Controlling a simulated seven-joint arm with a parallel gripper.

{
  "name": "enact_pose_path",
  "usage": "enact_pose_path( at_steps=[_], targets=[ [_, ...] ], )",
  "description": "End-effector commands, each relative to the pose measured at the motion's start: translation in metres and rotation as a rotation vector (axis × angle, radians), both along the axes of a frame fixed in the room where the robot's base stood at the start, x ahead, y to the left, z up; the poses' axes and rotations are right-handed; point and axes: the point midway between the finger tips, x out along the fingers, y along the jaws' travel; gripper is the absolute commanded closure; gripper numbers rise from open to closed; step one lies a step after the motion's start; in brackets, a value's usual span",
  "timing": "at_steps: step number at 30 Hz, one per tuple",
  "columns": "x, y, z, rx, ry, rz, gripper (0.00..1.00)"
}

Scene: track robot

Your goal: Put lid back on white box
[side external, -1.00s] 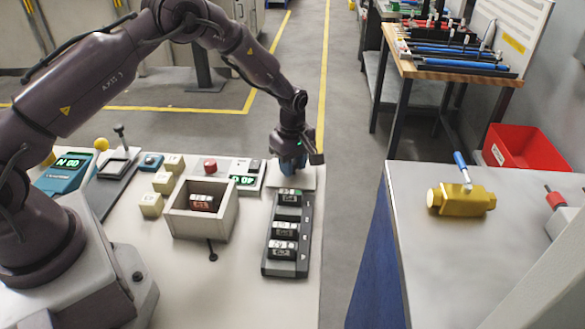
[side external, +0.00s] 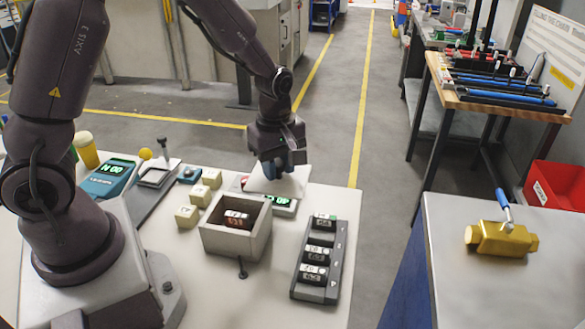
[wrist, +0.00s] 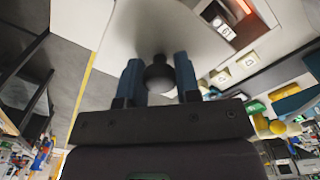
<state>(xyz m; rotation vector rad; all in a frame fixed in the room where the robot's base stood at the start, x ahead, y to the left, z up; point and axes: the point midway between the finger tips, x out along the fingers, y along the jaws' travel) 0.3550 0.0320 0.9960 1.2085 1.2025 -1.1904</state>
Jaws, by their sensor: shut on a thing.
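The white box (side external: 212,241) stands open on the table, with a small dark block with a red display or label (side external: 238,220) inside. The flat white lid (side external: 262,185) is beneath my gripper (side external: 283,166), behind and to the right of the box, apart from its opening and slightly tilted. In the wrist view, the blue fingers of my gripper (wrist: 157,66) are shut on the dark round knob (wrist: 159,77) of the lid (wrist: 118,28). The lid partly hides a panel with a green display.
A dark rack (side external: 305,290) with several small blocks stands right of the box. Cream blocks (side external: 187,216) lie to its left, and a short dark lever (side external: 243,268) is in front. The table's right edge is beyond the rack.

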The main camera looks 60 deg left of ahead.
Motion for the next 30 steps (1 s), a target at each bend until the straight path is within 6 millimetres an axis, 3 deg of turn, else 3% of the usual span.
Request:
enact_pose_path(
  at_steps=[6, 12, 30],
  targets=[
    [-0.048, 0.018, 0.024, 0.0, -0.021, 0.035, 0.94],
    [-0.087, 0.022, 0.02, -0.001, 0.008, 0.01, 0.94],
    [-0.09, 0.022, -0.03, -0.001, 0.018, -0.008, 0.94]
  ],
)
